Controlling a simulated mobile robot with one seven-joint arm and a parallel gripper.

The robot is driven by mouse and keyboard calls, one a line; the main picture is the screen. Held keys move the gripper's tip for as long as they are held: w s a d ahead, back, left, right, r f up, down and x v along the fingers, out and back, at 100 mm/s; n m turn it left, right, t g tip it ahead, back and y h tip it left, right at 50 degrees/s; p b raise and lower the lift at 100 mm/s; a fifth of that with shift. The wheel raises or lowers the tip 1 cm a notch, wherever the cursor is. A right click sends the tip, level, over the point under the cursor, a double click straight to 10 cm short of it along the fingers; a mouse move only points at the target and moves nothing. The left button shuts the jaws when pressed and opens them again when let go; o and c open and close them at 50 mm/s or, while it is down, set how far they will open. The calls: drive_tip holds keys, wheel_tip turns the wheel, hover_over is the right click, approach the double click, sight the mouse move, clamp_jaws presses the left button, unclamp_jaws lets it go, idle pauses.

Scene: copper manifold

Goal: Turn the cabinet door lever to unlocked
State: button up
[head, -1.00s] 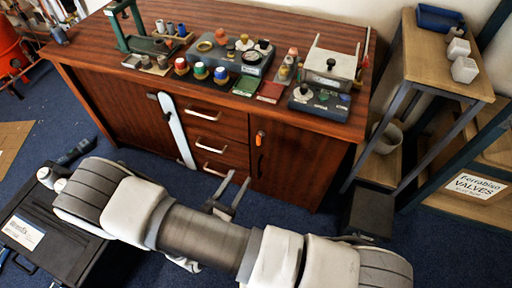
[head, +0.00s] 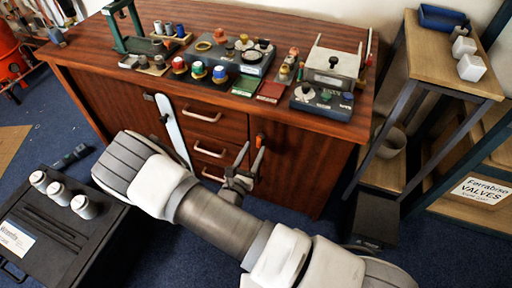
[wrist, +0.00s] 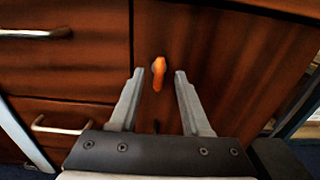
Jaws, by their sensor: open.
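The orange lever (head: 260,138) is on the right cabinet door (head: 300,165), near its upper left edge. In the head view a finger partly covers it. In the wrist view the lever (wrist: 159,73) points almost straight down, its lower end leaning slightly left. My gripper (head: 254,152) is open in front of the door. In the wrist view the lever appears between and just beyond the two fingertips (wrist: 158,73), with a gap on each side. I cannot see any contact. A dark keyhole-like spot on the door below the lever is partly hidden by the gripper.
Drawers with metal handles (head: 203,115) are left of the door. The cabinet top (head: 190,88) holds several valves and devices. A wooden rack (head: 412,95) stands at the right. A black case (head: 60,228) with white-lidded jars lies at the lower left.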

drive_tip(key=shift+x, duration=1.4)
clamp_jaws()
